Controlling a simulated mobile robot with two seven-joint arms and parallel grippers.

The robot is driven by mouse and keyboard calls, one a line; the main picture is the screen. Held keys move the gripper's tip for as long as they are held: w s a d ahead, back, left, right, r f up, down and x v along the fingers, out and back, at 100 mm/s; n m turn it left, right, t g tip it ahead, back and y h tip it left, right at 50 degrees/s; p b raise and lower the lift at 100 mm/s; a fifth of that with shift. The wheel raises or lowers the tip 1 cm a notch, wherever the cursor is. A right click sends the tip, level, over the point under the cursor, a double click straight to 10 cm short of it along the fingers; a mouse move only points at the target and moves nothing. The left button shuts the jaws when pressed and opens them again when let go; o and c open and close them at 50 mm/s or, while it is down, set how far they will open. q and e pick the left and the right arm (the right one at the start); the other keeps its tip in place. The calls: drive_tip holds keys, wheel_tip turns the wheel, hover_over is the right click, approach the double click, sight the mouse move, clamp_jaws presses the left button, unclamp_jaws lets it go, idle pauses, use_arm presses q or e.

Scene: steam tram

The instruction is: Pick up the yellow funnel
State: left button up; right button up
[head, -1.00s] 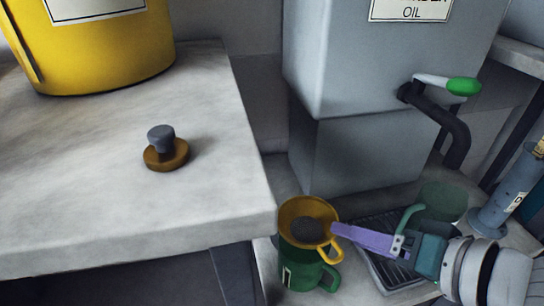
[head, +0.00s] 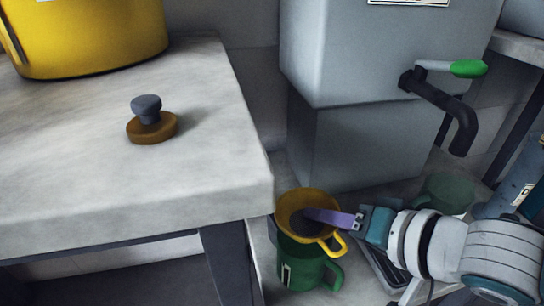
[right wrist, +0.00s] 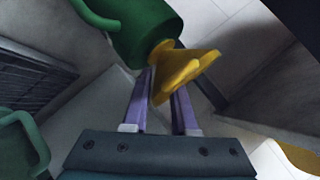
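The yellow funnel (head: 330,235) sits in the mouth of a green mug (head: 300,268), bowl up, with its handle toward the lower right in the head view. My right gripper (head: 312,216) reaches in from the right, and a purple finger overlaps the funnel's bowl. In the right wrist view the funnel (right wrist: 188,72) lies at the tips of my right gripper (right wrist: 164,90). The two fingers stand apart, with the funnel's edge between or just in front of them; firm contact is not clear. The mug (right wrist: 140,28) is beyond. My left gripper is not in view.
A grey oil tank (head: 390,60) with a green-handled tap (head: 468,68) stands behind the funnel. A second green mug (head: 445,192) is behind my right arm, by a dark drip grate (right wrist: 35,70). A pale worktop (head: 70,160) with a knobbed brown piece (head: 150,125) is at left.

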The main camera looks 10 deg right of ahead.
clamp_jaws()
idle(0.3)
wheel_tip(320, 180, up, 20)
drive_tip(key=p, duration=1)
drive_tip(key=shift+p, duration=0.3)
